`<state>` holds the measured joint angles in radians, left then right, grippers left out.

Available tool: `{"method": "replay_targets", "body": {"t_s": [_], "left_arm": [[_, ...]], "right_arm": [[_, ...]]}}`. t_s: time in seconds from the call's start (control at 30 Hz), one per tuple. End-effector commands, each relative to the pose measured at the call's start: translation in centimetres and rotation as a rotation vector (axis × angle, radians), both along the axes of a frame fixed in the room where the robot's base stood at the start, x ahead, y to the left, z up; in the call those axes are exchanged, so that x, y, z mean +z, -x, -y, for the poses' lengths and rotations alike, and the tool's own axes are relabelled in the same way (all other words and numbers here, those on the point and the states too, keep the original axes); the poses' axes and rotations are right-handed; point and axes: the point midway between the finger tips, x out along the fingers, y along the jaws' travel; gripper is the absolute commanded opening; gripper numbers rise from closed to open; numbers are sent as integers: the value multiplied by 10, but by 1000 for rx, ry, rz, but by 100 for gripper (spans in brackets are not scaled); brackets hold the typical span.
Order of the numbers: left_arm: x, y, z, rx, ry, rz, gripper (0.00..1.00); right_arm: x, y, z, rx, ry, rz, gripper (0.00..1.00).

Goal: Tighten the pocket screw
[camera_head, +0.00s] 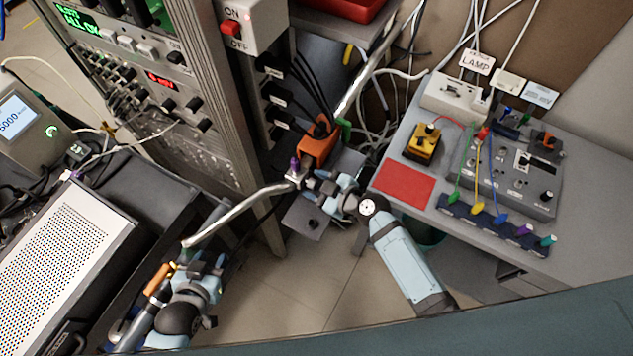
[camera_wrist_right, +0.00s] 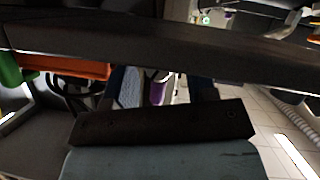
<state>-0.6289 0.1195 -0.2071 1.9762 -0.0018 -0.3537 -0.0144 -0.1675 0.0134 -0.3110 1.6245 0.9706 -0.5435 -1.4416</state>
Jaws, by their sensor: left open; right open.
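A small purple-topped screw (camera_head: 294,164) stands on a metal fitting at the end of the bent silver tube (camera_head: 240,210). I cannot tell for certain that it is the pocket screw. My right gripper (camera_head: 306,182) is open just right of it, close to the fitting. In the right wrist view a purple part (camera_wrist_right: 158,88) shows between the fingers; whether they touch it is unclear. My left gripper (camera_head: 180,262) is open at the lower left, near the tube's lower end. An orange-handled tool (camera_head: 157,280) is beside it; I see no grip on it.
An orange block (camera_head: 318,148) is just behind my right gripper, below black cables. An instrument rack (camera_head: 150,90) stands at the left. The grey table (camera_head: 590,225) with a red mat (camera_head: 402,184) and electrical boxes is at the right. Open floor lies between my arms.

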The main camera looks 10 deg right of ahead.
Motion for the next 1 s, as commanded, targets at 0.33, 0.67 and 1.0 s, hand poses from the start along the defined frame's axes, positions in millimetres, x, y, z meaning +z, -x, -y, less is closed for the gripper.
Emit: {"method": "replay_targets", "body": {"t_s": [0.33,0.67,1.0], "left_arm": [[3,-7,2,6,6,11,43],[0,-2,-1,0,-3,4,43],[-9,3,-3,-12,-13,0,43]], "right_arm": [[-1,-1,0,-1,0,0,36],[-1,-1,0,-1,-3,-4,2],[-2,-2,1,2,-84,-116,2]]}}
